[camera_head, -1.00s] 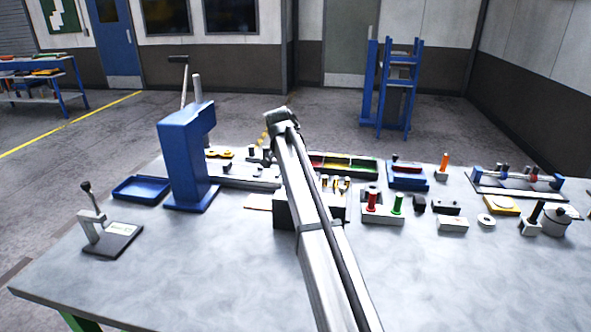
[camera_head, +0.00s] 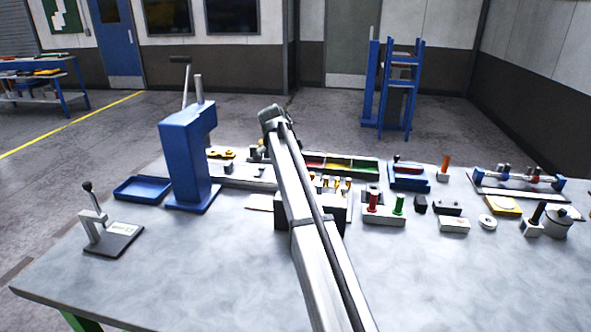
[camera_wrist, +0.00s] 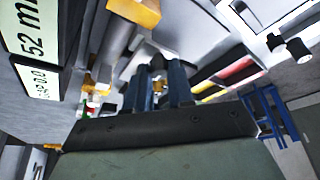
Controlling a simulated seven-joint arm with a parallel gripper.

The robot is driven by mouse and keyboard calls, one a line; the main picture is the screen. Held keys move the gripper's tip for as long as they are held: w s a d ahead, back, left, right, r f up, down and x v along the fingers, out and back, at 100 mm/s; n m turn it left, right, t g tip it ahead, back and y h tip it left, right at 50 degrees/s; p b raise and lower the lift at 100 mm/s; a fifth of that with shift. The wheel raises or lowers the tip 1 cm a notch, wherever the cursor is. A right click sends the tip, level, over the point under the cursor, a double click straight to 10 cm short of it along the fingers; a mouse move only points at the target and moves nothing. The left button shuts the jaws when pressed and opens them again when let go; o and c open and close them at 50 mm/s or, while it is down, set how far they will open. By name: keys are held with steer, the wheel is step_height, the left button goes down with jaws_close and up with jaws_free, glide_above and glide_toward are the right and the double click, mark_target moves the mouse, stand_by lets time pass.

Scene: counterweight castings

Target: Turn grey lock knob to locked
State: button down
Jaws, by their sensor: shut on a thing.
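My gripper (camera_wrist: 158,72) shows in the wrist view as two dark blue-grey fingers, close together and pointing away from the camera. It is shut on a small grey piece between the fingertips, which appears to be the lock knob. The fingers cover most of this piece, so its turn position cannot be read. In the head view my arm runs up the middle of the table, and the fingers and the knob are hidden behind it.
A blue press (camera_head: 187,160) stands left of my arm, near a blue tray (camera_head: 143,189) and a lever stand (camera_head: 112,243). A compartment tray (camera_head: 365,170) lies behind my arm. Red (camera_head: 374,203) and green (camera_head: 398,206) handles stand right. The front table is clear.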

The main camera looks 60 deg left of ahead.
steer(key=c, duration=1)
jaws_free()
steer(key=v, duration=1.4)
steer(key=shift+w, duration=0.1)
steer(key=shift+f, duration=0.1)
